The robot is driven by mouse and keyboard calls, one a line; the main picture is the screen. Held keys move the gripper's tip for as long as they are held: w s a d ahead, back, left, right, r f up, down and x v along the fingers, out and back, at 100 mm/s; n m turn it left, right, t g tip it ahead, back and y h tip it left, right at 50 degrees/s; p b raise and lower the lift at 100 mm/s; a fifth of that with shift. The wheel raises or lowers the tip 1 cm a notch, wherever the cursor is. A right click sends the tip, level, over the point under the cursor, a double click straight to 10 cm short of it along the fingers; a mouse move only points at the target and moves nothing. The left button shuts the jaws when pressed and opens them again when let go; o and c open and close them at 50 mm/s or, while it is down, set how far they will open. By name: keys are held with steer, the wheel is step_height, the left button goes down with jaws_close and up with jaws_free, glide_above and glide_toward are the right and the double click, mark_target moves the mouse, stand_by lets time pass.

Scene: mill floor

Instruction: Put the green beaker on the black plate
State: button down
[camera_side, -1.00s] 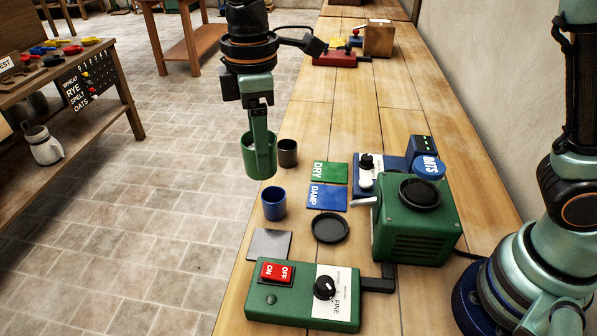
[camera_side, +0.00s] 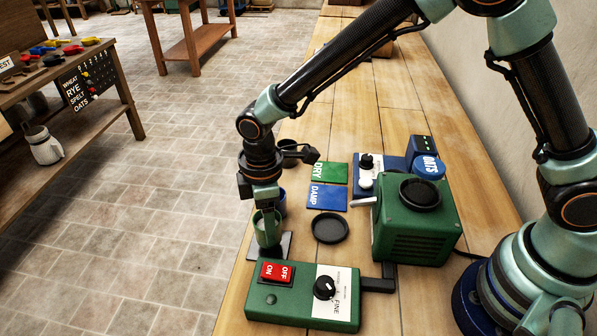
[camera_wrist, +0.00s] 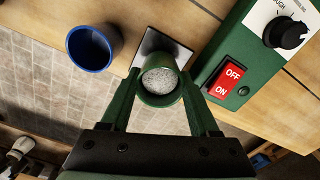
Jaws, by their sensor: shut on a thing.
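My gripper (camera_side: 267,213) is shut on the green beaker (camera_side: 267,234), which is upright. In the wrist view the beaker (camera_wrist: 160,97) sits between the two green fingers and holds pale grainy stuff. It is over or on the grey square plate (camera_side: 285,243), also seen in the wrist view (camera_wrist: 153,44); I cannot tell whether it touches it. The round black plate (camera_side: 330,229) lies empty on the bench, right of the beaker and apart from it.
A blue cup (camera_wrist: 93,48) stands close to the beaker. The green switch box (camera_side: 300,300) with a red switch is just in front. The green machine (camera_side: 415,220) stands right of the black plate. Green DRY (camera_side: 329,171) and blue DAMP (camera_side: 327,196) cards lie behind it.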

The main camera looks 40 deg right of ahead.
steer(key=shift+f, duration=0.8)
steer(key=shift+f, duration=0.1)
steer(key=shift+c, duration=0.6)
jaws_free()
steer(key=shift+f, duration=0.1)
step_height(320, 180, up, 12)
steer(key=s+d+r+m+t, duration=0.25)
steer(key=d+r+m, duration=0.55)
steer(key=d, duration=0.6)
steer(key=s+d+r+m+t, duration=0.2)
steer(key=s+d+m, duration=0.3)
steer(key=d, duration=0.4)
steer(key=shift+s+d+r+m+t, duration=0.15)
steer(key=shift+s+d+m+t, duration=0.2)
steer(key=shift+s+t, duration=0.2)
